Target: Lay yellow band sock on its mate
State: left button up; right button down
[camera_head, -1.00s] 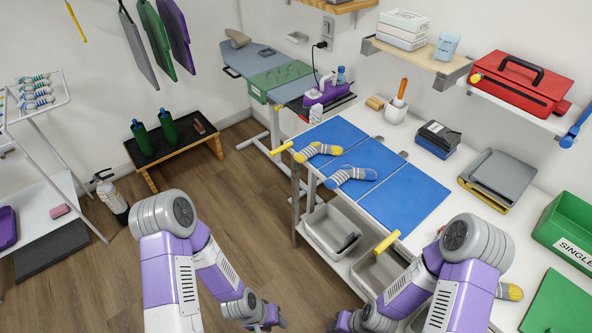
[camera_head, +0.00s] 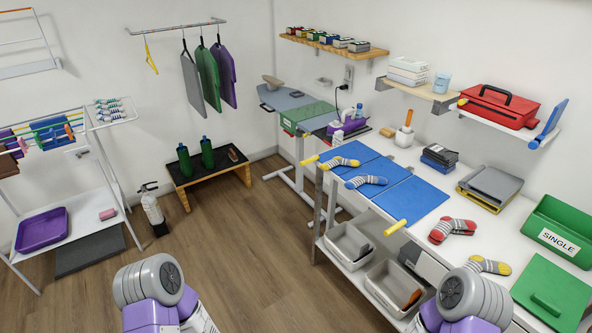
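One sock with yellow parts and grey stripes (camera_head: 338,162) lies on the far end of the blue folding board (camera_head: 415,199) on the white table. Another grey striped sock with yellow ends (camera_head: 488,265) lies on the white table at the right, just behind my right arm. The two lie well apart. A blue and grey striped sock (camera_head: 365,181) lies near the first one, and a red and grey striped sock (camera_head: 452,229) lies right of the board. Only upper parts of my arms show at the bottom edge; both grippers are out of view.
A green bin labelled SINGLE (camera_head: 560,238) and a green panel (camera_head: 550,291) stand at the table's right. Grey bins (camera_head: 347,247) sit on a shelf below the table's front edge.

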aim_at(335, 161)
jog(key=u, duration=0.85)
jog(key=i, duration=2.25)
jog(key=z, duration=0.95)
